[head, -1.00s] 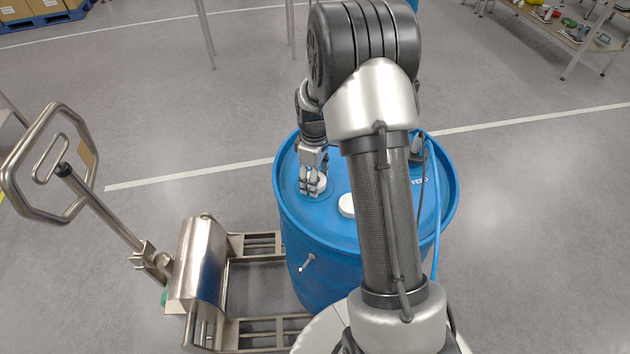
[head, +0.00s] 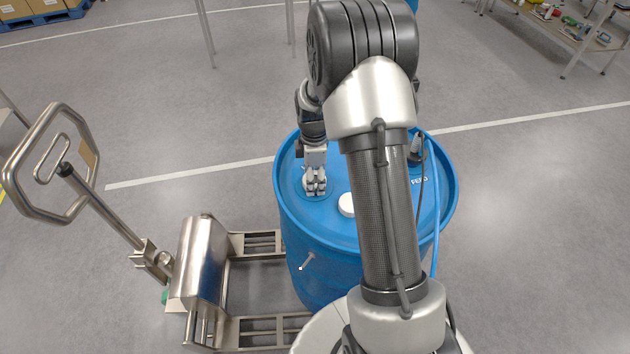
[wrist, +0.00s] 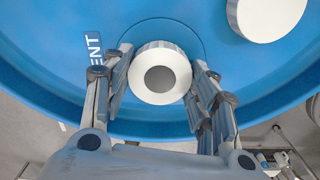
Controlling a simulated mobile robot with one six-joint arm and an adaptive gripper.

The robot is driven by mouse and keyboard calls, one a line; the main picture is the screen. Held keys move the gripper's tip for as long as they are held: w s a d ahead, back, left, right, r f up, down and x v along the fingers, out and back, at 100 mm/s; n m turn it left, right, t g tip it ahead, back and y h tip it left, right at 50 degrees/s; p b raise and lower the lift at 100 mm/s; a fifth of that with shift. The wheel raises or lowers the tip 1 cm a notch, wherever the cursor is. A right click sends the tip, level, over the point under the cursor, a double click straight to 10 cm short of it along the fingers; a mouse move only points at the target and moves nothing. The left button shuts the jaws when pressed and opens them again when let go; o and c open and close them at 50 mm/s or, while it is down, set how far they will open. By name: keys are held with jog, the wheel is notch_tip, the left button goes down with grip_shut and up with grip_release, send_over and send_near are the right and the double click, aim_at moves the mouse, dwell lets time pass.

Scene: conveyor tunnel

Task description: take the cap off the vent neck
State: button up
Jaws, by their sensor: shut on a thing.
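The blue drum (head: 335,236) stands in front of me. In the wrist view a round white cap (wrist: 160,52) with a grey centre is at the drum top, beside a label ending in "ENT" (wrist: 95,48). My gripper (head: 315,189) reaches down at the left of the drum top and is shut on this cap, one finger on each side. The vent neck is hidden beneath the cap. I cannot tell whether the cap is raised from it. In the head view the gripper hides most of the cap.
A second white cap (head: 347,204) sits near the middle of the drum top; the wrist view shows it too (wrist: 268,14). A blue hose (head: 437,205) runs down at the right, by a "FEED" label. A steel hand truck (head: 200,270) stands at left.

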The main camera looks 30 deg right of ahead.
jog(key=n, duration=0.4)
jog(key=shift+n, duration=0.4)
jog(key=n, duration=0.5)
jog(key=shift+p, duration=0.4)
jog(key=o, duration=1.2)
jog(key=shift+o, duration=0.2)
jog(key=shift+c, duration=0.5)
jog(key=shift+c, duration=1)
